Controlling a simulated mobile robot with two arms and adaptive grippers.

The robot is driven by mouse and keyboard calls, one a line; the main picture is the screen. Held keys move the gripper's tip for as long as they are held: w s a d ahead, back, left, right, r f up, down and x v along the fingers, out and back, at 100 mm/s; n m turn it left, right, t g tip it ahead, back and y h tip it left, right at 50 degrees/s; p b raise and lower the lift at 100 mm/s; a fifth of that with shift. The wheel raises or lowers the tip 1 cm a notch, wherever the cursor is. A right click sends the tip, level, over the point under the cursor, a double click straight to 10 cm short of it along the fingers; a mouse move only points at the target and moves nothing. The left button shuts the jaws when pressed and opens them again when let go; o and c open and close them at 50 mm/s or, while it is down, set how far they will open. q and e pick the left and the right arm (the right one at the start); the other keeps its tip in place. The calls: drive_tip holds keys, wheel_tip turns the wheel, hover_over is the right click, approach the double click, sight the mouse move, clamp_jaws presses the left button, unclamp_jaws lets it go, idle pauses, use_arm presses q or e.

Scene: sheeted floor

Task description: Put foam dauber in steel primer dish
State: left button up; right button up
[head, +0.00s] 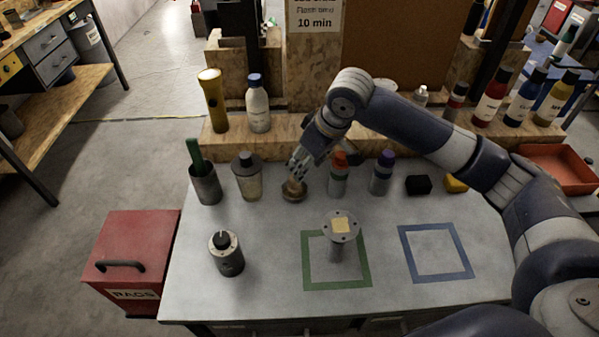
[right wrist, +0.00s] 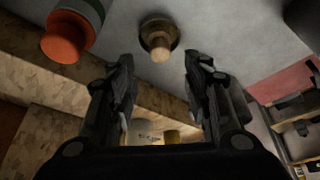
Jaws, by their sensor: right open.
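The foam dauber (head: 294,185) is a short tan knob standing upright in a small round metal dish, which looks like the steel primer dish (head: 292,198), near the back of the table. In the right wrist view the dauber (right wrist: 161,50) shows end-on, with the dish rim (right wrist: 148,26) around its base. My right gripper (head: 298,170) is open just above the dauber. In the right wrist view its two fingers are spread to either side with nothing held between them. Whether a finger touches the dauber cannot be told. My left gripper is not in view.
An orange-capped bottle (head: 339,178) stands close right of the dish, and a grey-lidded jar (head: 247,180) to its left. A wooden ledge (head: 280,142) runs behind. A round-topped stand (head: 336,240) is inside the green outline. The blue outline (head: 436,276) is empty.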

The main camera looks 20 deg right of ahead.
drive_tip(key=v, duration=0.2)
drive_tip(key=shift+s+r, duration=0.1)
drive_tip(key=shift+r, duration=0.15)
